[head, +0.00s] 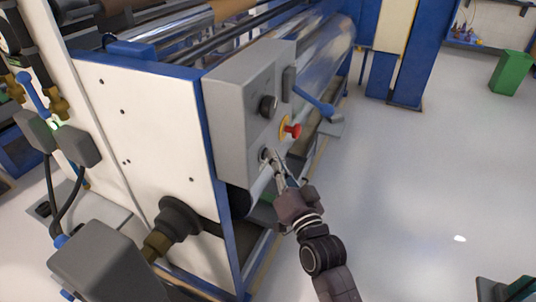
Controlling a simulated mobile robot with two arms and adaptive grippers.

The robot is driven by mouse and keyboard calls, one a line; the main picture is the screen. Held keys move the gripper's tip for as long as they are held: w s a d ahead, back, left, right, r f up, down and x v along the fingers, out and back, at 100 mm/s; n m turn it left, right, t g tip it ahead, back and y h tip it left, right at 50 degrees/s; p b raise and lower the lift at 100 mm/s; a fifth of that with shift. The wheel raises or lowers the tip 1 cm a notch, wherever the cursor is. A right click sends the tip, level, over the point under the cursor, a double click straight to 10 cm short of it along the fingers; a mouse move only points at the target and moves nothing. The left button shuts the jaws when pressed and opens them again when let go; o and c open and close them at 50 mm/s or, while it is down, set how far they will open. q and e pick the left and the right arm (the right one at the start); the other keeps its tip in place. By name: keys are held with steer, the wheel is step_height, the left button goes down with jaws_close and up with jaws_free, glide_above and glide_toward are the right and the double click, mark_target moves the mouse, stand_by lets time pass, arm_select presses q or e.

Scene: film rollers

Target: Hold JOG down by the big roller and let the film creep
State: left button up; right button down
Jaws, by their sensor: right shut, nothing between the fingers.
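The grey control box (238,105) stands on the corner of the machine. Its face carries a black knob (267,107), a red mushroom button on a yellow ring (291,131) and, lowest, a small round button (265,153) that is partly hidden by my fingers. I cannot read a JOG label. My right gripper (275,160) is shut and empty, with its tips at or very near this low button. I cannot tell whether the button is pressed in. The big shiny roller (325,48) lies behind the box. My left gripper is not in view.
A blue lever (314,101) sticks out from the box, above and right of my gripper. The machine's white side panel (140,130) fills the left. Blue columns (408,60) and a green bin (510,72) stand farther back. The grey floor at right is mostly clear.

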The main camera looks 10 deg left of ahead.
steer(key=shift+d, duration=0.1)
steer(key=shift+s+d+p, duration=0.3)
steer(key=shift+d, duration=0.45)
steer(key=d, duration=0.1)
steer(key=s+d, duration=0.1)
steer(key=d, duration=0.1)
steer(key=d+p, duration=0.1)
steer(key=shift+s+d, duration=0.25)
steer(key=shift+d, duration=0.15)
